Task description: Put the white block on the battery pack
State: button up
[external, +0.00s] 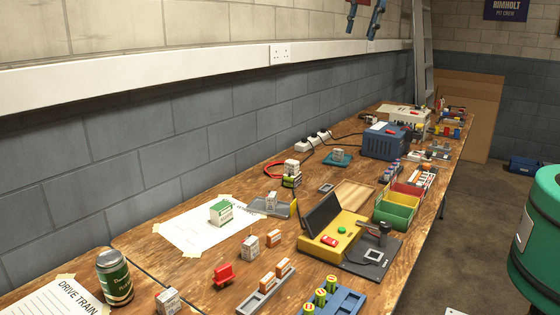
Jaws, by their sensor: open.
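My gripper is not in view. Several small whitish printed blocks are on the bench. One (250,247) stands on bare wood near the middle, and another (167,301) is at the near edge of the picture. One (271,201) is at a grey tray, one (292,166) sits on top of a dark and yellow block (291,181), and one (338,154) is on a teal base. A green and white block (221,212) stands on a taped paper sheet. I cannot tell which of these is the task's white block or the battery pack.
A yellow case (330,236) with its dark lid raised stands mid-bench. A green can (115,276), a red part (223,275), a blue holder (335,300) and green and yellow bins (396,214) crowd the bench. A green drum (540,235) stands at right.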

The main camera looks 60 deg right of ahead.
jog(key=s+a+m+t, duration=0.2)
jog(key=s+m, duration=0.9)
jog(key=s, duration=2)
jog(key=shift+s+a+r+t, duration=0.25)
jog(key=shift+a+r+t, duration=0.15)
jog(key=shift+a, duration=0.15)
jog(key=shift+f+b, duration=0.85)
jog(key=shift+b, duration=0.05)
